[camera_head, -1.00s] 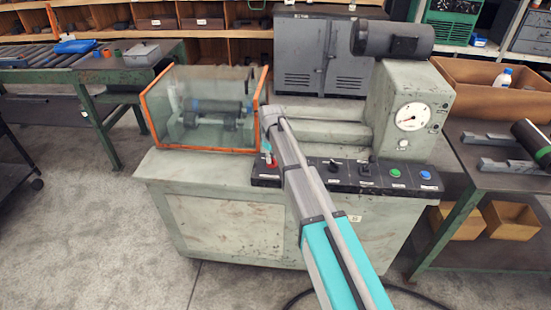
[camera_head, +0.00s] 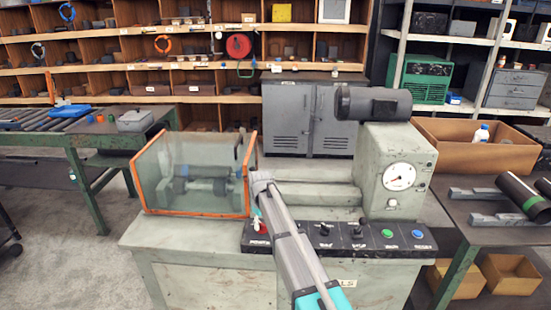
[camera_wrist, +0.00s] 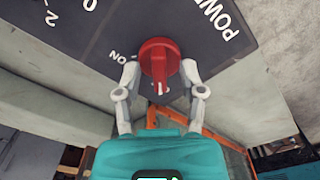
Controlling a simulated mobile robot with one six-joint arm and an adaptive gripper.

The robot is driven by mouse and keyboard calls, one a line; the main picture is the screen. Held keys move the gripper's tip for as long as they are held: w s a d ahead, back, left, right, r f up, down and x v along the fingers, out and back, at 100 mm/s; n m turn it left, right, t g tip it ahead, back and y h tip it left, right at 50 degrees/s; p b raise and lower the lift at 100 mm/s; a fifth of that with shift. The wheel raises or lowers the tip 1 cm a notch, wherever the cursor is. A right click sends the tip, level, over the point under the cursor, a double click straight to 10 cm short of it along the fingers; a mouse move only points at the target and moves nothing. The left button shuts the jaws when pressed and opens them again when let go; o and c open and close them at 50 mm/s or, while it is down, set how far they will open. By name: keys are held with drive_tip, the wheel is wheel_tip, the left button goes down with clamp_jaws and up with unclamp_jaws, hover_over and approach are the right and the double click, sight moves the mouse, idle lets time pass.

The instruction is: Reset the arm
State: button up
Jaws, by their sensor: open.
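My gripper (camera_wrist: 160,76) is open in the wrist view, its two pale fingers standing on either side of a red rotary knob (camera_wrist: 159,58). There is a gap between the fingers and the knob, and the knob's white mark is near the bottom. The knob sits on a dark control panel (camera_wrist: 95,38) with "POWER" and "ON" printed beside it. In the head view, my arm reaches up to the left end of the panel (camera_head: 340,238). The red knob (camera_head: 262,229) shows partly beside my arm, which mostly hides the gripper there.
A clear guard with an orange frame (camera_head: 196,213) covers the machine's left end. A gauge (camera_head: 399,177) and a motor (camera_head: 374,104) are on its right. A dark pipe with a green band (camera_head: 522,197) lies on the right bench. Shelves stand behind.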

drive_tip(key=s+d+r+m+p, duration=0.2)
drive_tip(key=s+d+m, duration=0.2)
drive_tip(key=s+d, duration=0.8)
drive_tip(key=s+d+r+m+p, duration=0.3)
drive_tip(key=s+d+m, duration=0.1)
drive_tip(key=s+d, duration=0.8)
drive_tip(key=shift+s+d+m, duration=0.25)
drive_tip(key=shift+s+m, duration=0.15)
drive_tip(key=shift+s, duration=0.6)
